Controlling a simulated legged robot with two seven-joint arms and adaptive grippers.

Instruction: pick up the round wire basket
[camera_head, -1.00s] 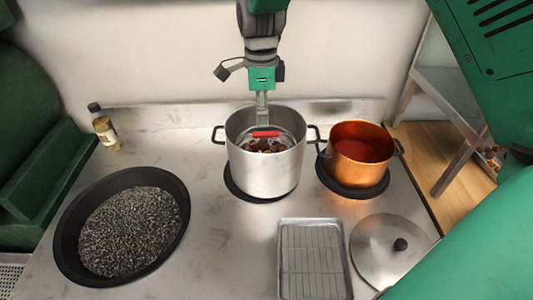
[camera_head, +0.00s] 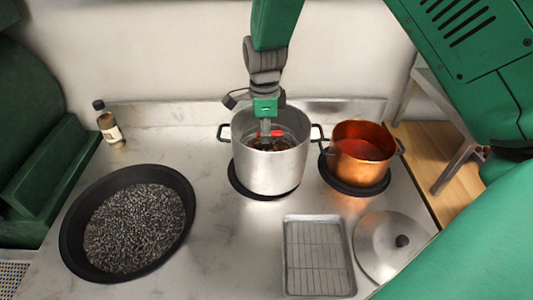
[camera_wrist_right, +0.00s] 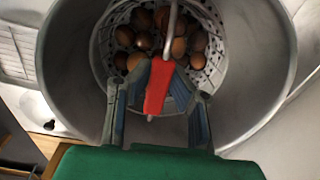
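The round basket (camera_wrist_right: 207,72) sits inside the steel pot (camera_head: 268,168) and holds several brown chestnuts. Its metal handle rises over the middle and carries a red grip (camera_wrist_right: 160,84), which also shows in the head view (camera_head: 278,133). My right gripper (camera_wrist_right: 162,82) points down into the pot's mouth. Its two fingers are on either side of the red grip, close to it. I cannot tell whether they press on it. In the head view the fingertips (camera_head: 265,130) are partly hidden by the pot and arm. My left gripper is not in view.
A copper pot (camera_head: 361,150) with red contents stands right of the steel pot. In front are a tray with a rack (camera_head: 318,255) and a lid (camera_head: 392,246). A black pan (camera_head: 72,235) of dark grains and a bottle (camera_head: 108,125) are at left.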

